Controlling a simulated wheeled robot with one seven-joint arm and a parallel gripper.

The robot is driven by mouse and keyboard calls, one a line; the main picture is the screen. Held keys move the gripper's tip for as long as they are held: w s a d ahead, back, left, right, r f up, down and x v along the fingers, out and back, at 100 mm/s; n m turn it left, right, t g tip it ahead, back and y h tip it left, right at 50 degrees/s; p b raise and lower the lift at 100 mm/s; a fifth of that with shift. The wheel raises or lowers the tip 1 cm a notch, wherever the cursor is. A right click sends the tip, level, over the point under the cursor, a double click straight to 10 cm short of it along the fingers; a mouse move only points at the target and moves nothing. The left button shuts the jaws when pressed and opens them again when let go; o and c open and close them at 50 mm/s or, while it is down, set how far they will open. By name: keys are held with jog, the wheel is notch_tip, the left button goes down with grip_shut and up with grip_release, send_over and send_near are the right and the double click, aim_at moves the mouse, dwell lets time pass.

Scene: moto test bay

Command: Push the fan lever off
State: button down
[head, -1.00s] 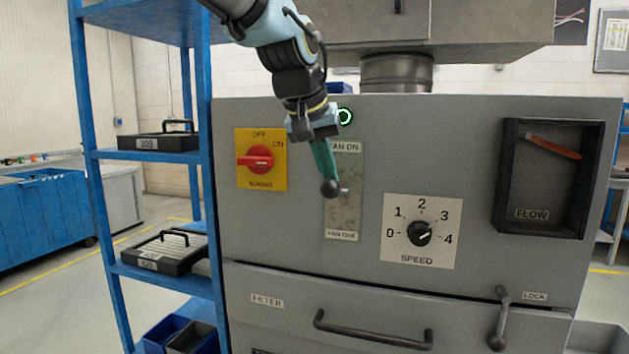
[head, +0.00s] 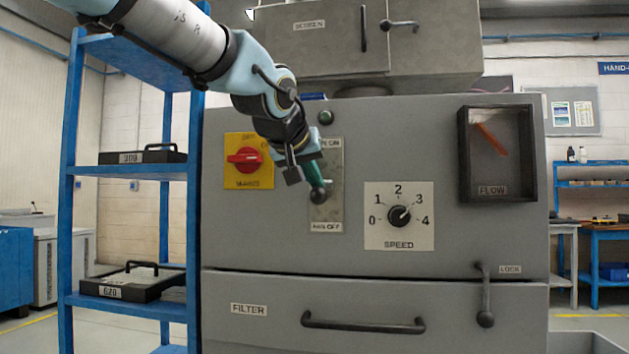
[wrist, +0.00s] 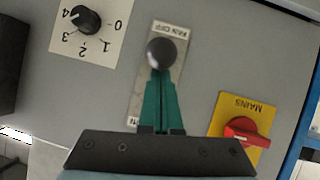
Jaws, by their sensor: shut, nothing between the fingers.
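The fan lever's dark ball knob (head: 317,195) stands out from a metal plate (head: 327,212) on the grey cabinet front. The plate is labelled FAN ON at the top and FAN OFF (head: 326,227) at the bottom. The knob is in the lower half of the plate, nearer FAN OFF. My gripper (head: 315,182) is shut and empty, its green fingertips at the knob from above. In the wrist view, upside down, my fingertips (wrist: 158,76) meet or nearly meet the knob (wrist: 161,52); contact is unclear. The lever's stem is hidden.
The round lamp (head: 326,117) above the plate is dark green. A red mains switch (head: 244,158) is left, a speed dial (head: 399,215) right, and a flow gauge (head: 495,150) further right. A filter drawer handle (head: 362,325) juts out below. A blue rack (head: 182,225) stands at left.

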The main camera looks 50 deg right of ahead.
aim_at(312, 191)
jog(key=shift+f+t+h+b, duration=0.4)
jog(key=shift+f+h+b, duration=0.6)
jog(key=shift+b, duration=1.6)
jog(key=shift+f+b, duration=0.2)
jog(key=shift+b, duration=0.2)
jog(key=shift+d+f+y+b, duration=0.1)
jog(key=shift+f+y+b, duration=0.25)
jog(key=shift+b, duration=0.65)
